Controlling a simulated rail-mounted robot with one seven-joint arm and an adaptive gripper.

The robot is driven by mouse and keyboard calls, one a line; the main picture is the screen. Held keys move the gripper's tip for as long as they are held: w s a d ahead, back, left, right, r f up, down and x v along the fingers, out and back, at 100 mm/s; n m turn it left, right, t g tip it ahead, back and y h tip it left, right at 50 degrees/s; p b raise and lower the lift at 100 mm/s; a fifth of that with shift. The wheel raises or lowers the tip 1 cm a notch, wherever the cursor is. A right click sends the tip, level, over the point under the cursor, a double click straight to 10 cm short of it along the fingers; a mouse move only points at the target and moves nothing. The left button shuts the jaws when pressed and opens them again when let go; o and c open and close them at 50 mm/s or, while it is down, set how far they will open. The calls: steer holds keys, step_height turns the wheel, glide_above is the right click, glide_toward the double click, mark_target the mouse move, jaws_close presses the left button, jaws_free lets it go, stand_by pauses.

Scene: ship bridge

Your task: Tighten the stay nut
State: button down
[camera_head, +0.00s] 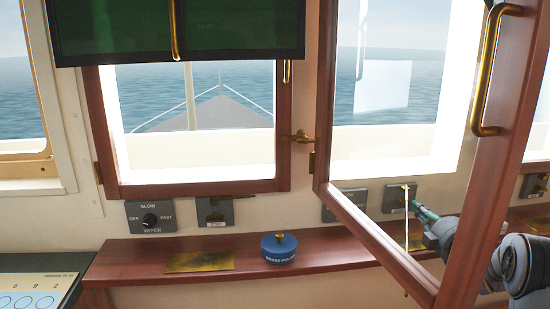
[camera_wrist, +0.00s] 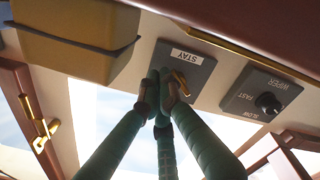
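The stay plate (camera_wrist: 203,71) is a grey panel labelled STAY on the wall, and in the head view it shows behind the open window frame (camera_head: 398,196). A small brass stay nut (camera_wrist: 180,82) with a wing sticks out from it. My gripper (camera_wrist: 161,80) has its green fingertips drawn close together at the plate, right beside the nut. The fingers hide part of the nut. I cannot tell whether the tips grip it. In the head view my gripper (camera_head: 422,211) points up and left at the plate.
The open wooden window frame (camera_head: 378,236) stands between the head camera and the plate. A thin brass rod (camera_head: 406,222) shows near the plate. A wiper switch (camera_wrist: 265,102) sits beside it. A blue tin (camera_head: 279,250) and a brass plaque (camera_head: 200,261) lie on the wooden ledge (camera_head: 135,257).

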steer(key=shift+a+b, duration=0.3)
steer(key=shift+a, duration=0.1)
steer(key=shift+f+b, duration=0.45)
steer(key=shift+b, duration=0.9)
steer(key=shift+a+f+b, duration=0.2)
steer(key=shift+f+b, duration=0.3)
steer(key=shift+b, duration=1.4)
steer(key=shift+s+a+f+b, duration=0.15)
steer(key=shift+a+b, duration=0.15)
steer(key=shift+b, duration=0.35)
steer(key=shift+d+f+b, duration=0.25)
steer(key=shift+f+b, duration=0.1)
steer(key=shift+b, duration=0.2)
steer(key=s+b, duration=0.2)
steer(key=s, duration=0.3)
steer(key=shift+s+d+b, duration=0.1)
steer(key=shift+d+b, duration=0.3)
steer(key=shift+s, duration=0.3)
